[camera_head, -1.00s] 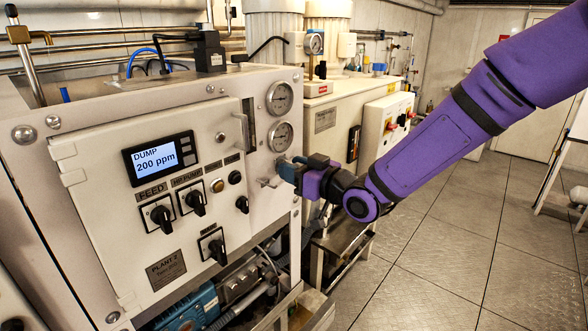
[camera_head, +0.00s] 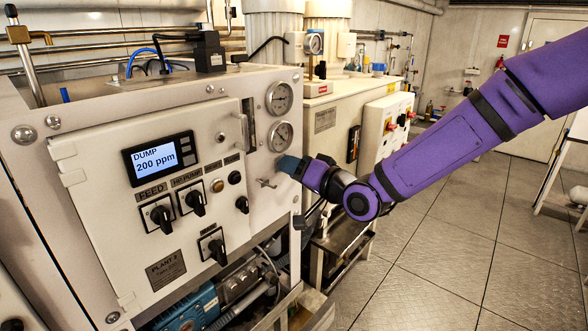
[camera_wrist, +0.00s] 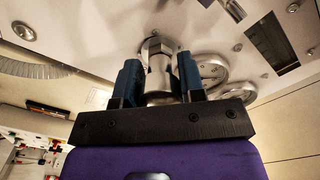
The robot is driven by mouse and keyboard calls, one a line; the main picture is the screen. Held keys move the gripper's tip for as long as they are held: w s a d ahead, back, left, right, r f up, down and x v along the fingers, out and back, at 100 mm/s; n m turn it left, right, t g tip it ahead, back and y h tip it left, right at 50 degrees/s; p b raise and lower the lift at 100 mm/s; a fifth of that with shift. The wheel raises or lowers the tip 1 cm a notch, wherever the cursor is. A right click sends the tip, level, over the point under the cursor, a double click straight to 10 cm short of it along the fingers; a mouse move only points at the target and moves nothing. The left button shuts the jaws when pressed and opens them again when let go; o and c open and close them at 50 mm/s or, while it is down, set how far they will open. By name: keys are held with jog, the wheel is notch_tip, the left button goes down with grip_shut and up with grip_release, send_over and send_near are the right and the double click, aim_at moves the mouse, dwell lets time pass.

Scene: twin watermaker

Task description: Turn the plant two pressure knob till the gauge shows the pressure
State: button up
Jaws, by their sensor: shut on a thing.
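The plant two panel (camera_head: 115,215) is a white cabinet front with a "PLANT 2" plate and a display reading "DUMP 200 ppm". Two round gauges, an upper one (camera_head: 279,98) and a lower one (camera_head: 281,136), sit at its right edge; their needle readings are too small to tell. My gripper (camera_head: 287,164) is at the panel just below the lower gauge. In the wrist view, the blue fingers of my gripper (camera_wrist: 160,82) are shut on a metal knob (camera_wrist: 157,50), one finger on each side.
Black switches (camera_head: 194,200) are on the panel further left. A white cabinet (camera_head: 340,115) stands behind, to the right. The tiled floor (camera_head: 450,235) at the right is open.

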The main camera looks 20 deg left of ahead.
jog(key=shift+f+m, duration=0.1)
jog(key=shift+m, duration=0.2)
jog(key=o, duration=0.9)
jog(key=v, duration=1)
jog(key=shift+s+d, duration=0.15)
jog(key=shift+d, duration=0.25)
